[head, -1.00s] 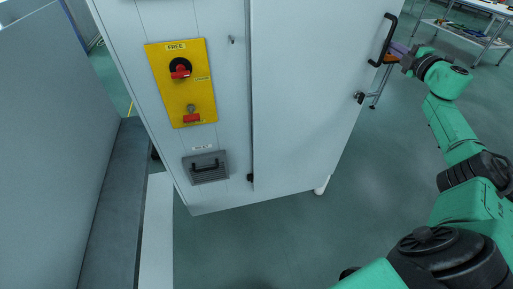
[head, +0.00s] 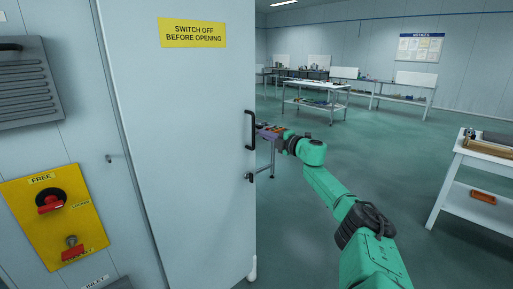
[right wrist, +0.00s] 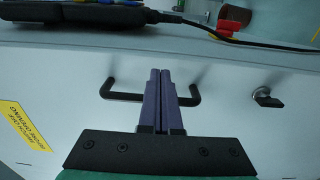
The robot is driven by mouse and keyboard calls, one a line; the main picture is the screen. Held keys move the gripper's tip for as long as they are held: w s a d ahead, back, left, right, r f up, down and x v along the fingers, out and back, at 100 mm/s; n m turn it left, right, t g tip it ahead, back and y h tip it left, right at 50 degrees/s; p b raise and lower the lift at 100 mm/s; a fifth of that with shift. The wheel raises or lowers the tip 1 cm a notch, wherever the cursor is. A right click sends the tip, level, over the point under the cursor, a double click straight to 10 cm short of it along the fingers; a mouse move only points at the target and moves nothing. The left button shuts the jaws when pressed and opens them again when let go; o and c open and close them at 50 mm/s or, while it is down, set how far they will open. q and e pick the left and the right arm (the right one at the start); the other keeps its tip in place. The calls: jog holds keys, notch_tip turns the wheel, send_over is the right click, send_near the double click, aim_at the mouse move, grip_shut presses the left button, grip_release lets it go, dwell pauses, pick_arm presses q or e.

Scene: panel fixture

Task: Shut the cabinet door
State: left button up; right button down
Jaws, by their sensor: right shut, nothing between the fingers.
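The cabinet door (head: 185,150) is a tall pale grey panel with a yellow warning label. A black bow handle (head: 250,130) is near its right edge, with a small black latch (head: 249,177) below. I cannot tell how far the door stands from its frame. My right gripper (head: 264,130) is at the handle, on its right side. In the right wrist view, its purple fingers (right wrist: 160,85) are together and empty. They overlap the middle of the handle (right wrist: 122,95); contact is unclear. The latch (right wrist: 266,98) is to the right there. My left gripper is not in view.
A yellow switch plate (head: 55,220) with red knobs is on the cabinet front at left. A white bench (head: 474,175) stands at right, and work tables (head: 318,105) stand farther back. Open green floor lies between. Beyond the door's edge in the wrist view is a black object (right wrist: 95,14).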

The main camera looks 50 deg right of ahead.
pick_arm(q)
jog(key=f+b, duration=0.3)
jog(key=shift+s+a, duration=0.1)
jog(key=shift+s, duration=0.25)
pick_arm(e)
jog(key=s+d, duration=0.5)
jog(key=s, duration=0.3)
jog(key=shift+s+d, duration=0.3)
jog(key=shift+s, duration=0.1)
jog(key=shift+w+f, duration=0.1)
